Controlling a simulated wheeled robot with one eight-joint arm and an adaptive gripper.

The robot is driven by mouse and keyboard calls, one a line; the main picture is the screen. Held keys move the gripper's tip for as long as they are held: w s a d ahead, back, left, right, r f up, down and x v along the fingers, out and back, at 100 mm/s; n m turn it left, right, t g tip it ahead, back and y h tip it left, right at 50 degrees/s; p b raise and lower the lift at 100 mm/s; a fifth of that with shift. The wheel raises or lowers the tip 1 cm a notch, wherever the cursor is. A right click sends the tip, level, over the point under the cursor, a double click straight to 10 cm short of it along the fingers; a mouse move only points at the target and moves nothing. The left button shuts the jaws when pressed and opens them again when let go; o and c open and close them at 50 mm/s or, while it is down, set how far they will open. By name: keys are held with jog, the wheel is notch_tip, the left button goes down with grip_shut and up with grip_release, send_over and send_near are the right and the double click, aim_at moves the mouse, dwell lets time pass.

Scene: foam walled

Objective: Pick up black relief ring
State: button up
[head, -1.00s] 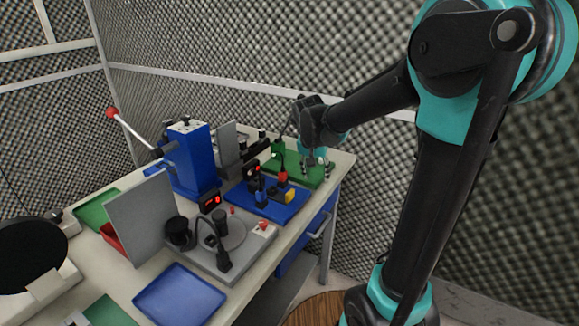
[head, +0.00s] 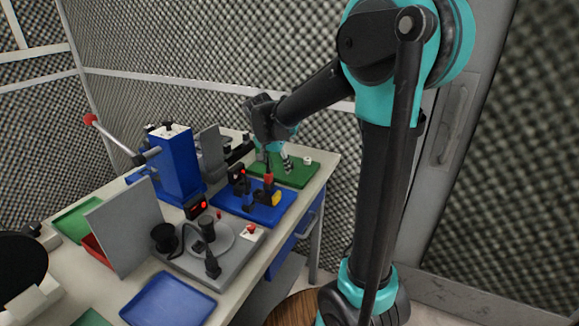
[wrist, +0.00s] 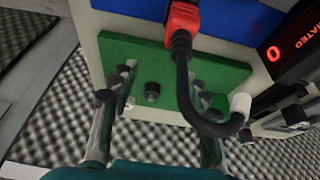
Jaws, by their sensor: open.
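A small dark piece (wrist: 152,92), which looks like the black relief ring, stands on the green mat (wrist: 130,52) in the wrist view. My gripper (wrist: 163,80) is open, with one finger on each side of this piece and nothing held. In the head view my gripper (head: 275,158) is low over the green mat (head: 298,178) at the far end of the bench. The ring cannot be made out in that view. I cannot tell how far the fingertips are above the mat.
A white cylinder (wrist: 240,103) is right of my gripper in the wrist view. A blue mat (head: 232,205) with a red display box is beside the green mat. A blue press (head: 175,165) stands at left.

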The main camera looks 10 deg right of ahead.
jog(key=w+d, duration=0.2)
jog(key=w, duration=0.1)
jog(key=shift+w+d, duration=0.25)
jog(key=shift+d, duration=0.1)
jog(key=shift+w+d, duration=0.85)
jog(key=shift+w, duration=0.3)
jog(key=shift+x, duration=1.1)
jog(key=shift+w+f, duration=0.1)
jog(key=shift+f, duration=0.3)
jog(key=c, duration=0.9)
